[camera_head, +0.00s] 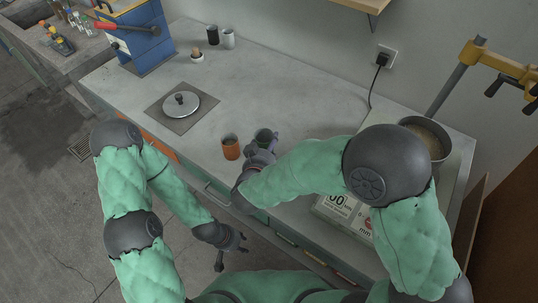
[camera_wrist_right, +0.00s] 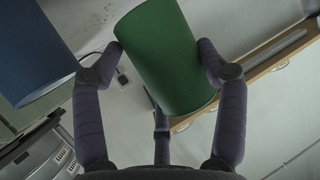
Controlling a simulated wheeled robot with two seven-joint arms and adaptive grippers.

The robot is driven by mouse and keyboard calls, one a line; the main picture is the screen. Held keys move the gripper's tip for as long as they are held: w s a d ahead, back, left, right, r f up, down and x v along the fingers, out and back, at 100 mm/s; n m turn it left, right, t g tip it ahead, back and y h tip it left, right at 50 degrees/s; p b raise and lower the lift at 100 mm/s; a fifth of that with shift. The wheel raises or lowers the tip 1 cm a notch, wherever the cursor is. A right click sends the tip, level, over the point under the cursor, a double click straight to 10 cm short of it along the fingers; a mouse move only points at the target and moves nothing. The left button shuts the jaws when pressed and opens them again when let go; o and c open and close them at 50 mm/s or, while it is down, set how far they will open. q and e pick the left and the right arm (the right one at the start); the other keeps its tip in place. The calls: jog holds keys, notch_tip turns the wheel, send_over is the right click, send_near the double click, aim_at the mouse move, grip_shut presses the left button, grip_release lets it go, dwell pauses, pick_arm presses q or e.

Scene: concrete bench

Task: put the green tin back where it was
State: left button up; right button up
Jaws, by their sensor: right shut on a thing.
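The green tin (camera_head: 263,134) is near the middle of the bench in the head view, with its dark open top showing. My right gripper (camera_head: 268,145) is shut on it, and its fingers and wrist hide much of the lower part. The right wrist view shows the green tin (camera_wrist_right: 165,55) between the fingers of my right gripper (camera_wrist_right: 165,75), tilted in that picture. I cannot tell whether its base touches the bench. My left gripper (camera_head: 232,258) hangs empty in front of the bench with its fingers apart.
An orange tin (camera_head: 230,149) stands close left of the green tin. A lidded pan (camera_head: 181,103) sits on a dark plate (camera_head: 167,117) further left. Cups (camera_head: 228,38) stand at the back; a pot (camera_head: 430,137) is at the right. Bare bench (camera_head: 285,95) lies behind the tins.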

jog(key=w+f, duration=0.1)
jog(key=w+f+b, duration=0.1)
jog(key=w+f, duration=0.1)
jog(key=shift+d+f, duration=0.3)
jog(key=shift+w+f+b, duration=0.15)
jog(key=shift+f+b, duration=0.65)
jog(key=shift+f, duration=0.1)
jog(key=shift+w+f+b, duration=0.1)
jog(key=shift+f+b, duration=0.65)
jog(key=shift+f, duration=0.15)
jog(key=shift+f, duration=0.2)
jog(key=o, duration=1.3)
jog(key=shift+o, duration=0.2)
jog(key=shift+r, duration=0.1)
